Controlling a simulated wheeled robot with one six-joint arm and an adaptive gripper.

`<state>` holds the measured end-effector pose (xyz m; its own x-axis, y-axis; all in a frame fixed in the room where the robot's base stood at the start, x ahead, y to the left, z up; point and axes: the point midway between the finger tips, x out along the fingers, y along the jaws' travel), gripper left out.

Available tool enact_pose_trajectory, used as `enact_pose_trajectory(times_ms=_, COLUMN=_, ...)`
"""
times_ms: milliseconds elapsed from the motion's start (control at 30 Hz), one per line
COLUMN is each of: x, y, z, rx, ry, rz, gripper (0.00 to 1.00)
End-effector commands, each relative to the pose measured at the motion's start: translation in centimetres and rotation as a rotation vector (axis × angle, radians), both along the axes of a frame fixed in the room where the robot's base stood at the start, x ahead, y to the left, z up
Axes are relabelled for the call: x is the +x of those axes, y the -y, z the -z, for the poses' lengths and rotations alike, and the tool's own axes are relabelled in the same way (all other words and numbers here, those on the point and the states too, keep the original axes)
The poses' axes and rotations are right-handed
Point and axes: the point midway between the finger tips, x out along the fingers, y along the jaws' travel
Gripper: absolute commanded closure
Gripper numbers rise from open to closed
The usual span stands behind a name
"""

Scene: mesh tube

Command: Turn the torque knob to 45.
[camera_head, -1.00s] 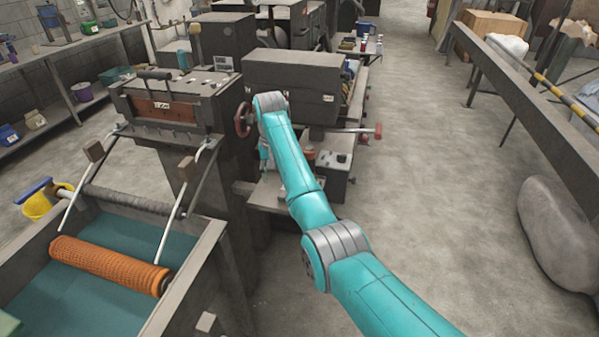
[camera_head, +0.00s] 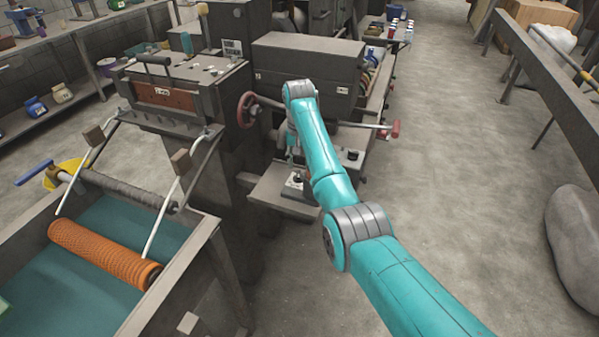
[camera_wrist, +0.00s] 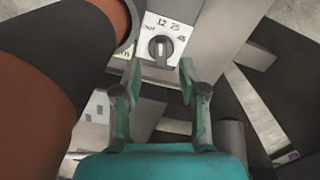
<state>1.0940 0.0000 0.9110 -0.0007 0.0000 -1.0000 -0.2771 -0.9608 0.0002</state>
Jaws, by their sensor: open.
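The torque knob (camera_wrist: 160,48) is dark and round with a raised grip bar, on a white dial plate (camera_wrist: 178,26) in the wrist view. My gripper (camera_wrist: 160,76) is open and empty. Its two green fingers stand at either side just below the knob in the picture, apart from it. In the head view, the white plate (camera_head: 294,181) shows small beside my arm, and the knob is too small to make out.
A large brown and black cylinder (camera_wrist: 50,75) lies close at left in the wrist view. In the head view a red handwheel (camera_head: 247,110) and a red-ended bar (camera_head: 394,130) stick out near my arm. Clear floor (camera_head: 440,170) lies to the right.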

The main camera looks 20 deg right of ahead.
Motion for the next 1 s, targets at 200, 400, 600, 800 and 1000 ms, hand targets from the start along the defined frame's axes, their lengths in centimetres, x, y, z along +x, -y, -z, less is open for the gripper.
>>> enact_pose_trajectory(times_ms=200, x=0.0, y=0.0, z=3.3, rx=0.0, ry=-0.001, rz=0.0, gripper=0.58)
enact_pose_trajectory(times_ms=400, x=0.0, y=0.0, z=4.8, rx=0.0, ry=0.001, rz=0.0, gripper=0.58)
enact_pose_trajectory(times_ms=600, x=0.0, y=0.0, z=5.0, rx=0.0, ry=0.001, rz=0.0, gripper=0.58)
enact_pose_trajectory(times_ms=800, x=0.0, y=0.0, z=5.0, rx=0.0, ry=0.001, rz=0.0, gripper=0.78)
enact_pose_trajectory(times_ms=1000, x=0.0, y=0.0, z=5.0, rx=0.0, ry=0.001, rz=0.0, gripper=1.0)
